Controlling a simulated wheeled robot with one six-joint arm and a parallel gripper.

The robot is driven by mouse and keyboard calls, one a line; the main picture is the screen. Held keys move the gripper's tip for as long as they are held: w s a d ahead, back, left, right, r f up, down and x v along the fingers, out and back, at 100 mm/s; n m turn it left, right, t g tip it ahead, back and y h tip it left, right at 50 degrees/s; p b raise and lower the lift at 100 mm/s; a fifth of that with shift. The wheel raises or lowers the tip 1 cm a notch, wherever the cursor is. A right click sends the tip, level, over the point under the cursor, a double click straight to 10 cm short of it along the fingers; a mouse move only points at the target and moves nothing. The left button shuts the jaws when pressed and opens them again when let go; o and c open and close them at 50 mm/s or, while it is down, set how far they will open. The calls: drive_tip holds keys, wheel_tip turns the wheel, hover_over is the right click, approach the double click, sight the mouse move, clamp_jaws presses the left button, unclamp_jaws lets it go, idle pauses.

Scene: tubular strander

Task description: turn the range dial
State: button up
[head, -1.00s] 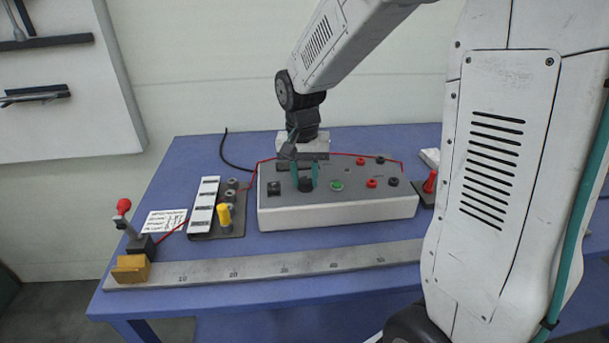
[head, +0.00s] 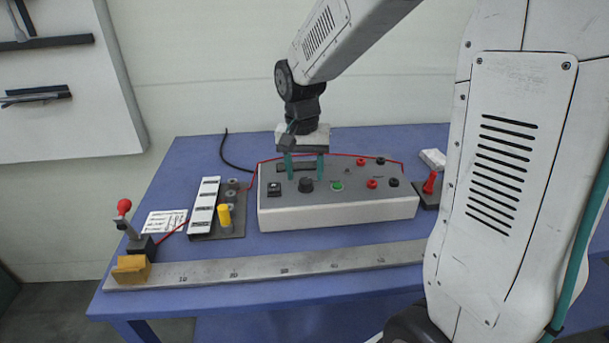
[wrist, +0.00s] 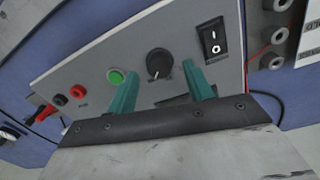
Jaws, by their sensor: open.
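The range dial (head: 306,185) is a round black knob on the sloped top of a grey-white control box (head: 338,213). In the wrist view the dial (wrist: 159,63) shows with a light pointer mark, between and beyond the two green fingers. My gripper (head: 304,178) is above the box, with its teal fingers spread apart and nothing between them. In the wrist view the gripper (wrist: 160,90) is open and the dial is clear of both fingertips.
A rocker switch (wrist: 212,38) and a green button (wrist: 115,77) flank the dial. Red and black sockets (head: 372,183) sit to the right. A board with a yellow plug (head: 224,214) stands left, and a steel ruler bar (head: 262,265) lies in front.

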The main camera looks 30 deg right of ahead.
sight(303, 180)
wheel_tip(303, 180, up, 6)
drive_tip(key=shift+a+f, duration=0.1)
drive_tip(key=shift+a, duration=0.05)
idle(0.6)
